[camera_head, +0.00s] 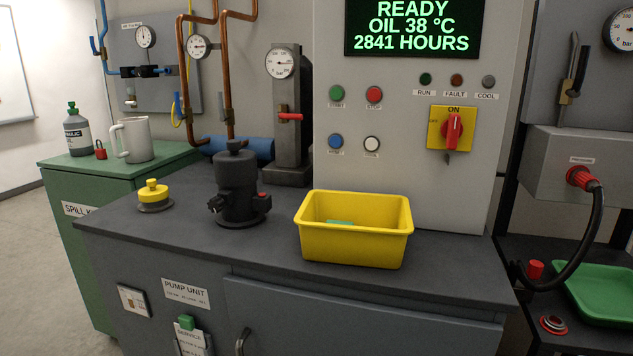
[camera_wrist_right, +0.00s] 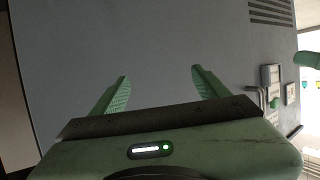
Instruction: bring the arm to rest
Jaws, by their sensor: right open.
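My right gripper (camera_wrist_right: 160,84) shows in the right wrist view. Its two green fingers are apart with nothing between them. Beyond them is a plain grey panel, and the fingers do not visibly touch anything.
A control panel (camera_head: 400,180) stands behind. At right are a black hose (camera_head: 594,235) and a green tray (camera_head: 598,297).

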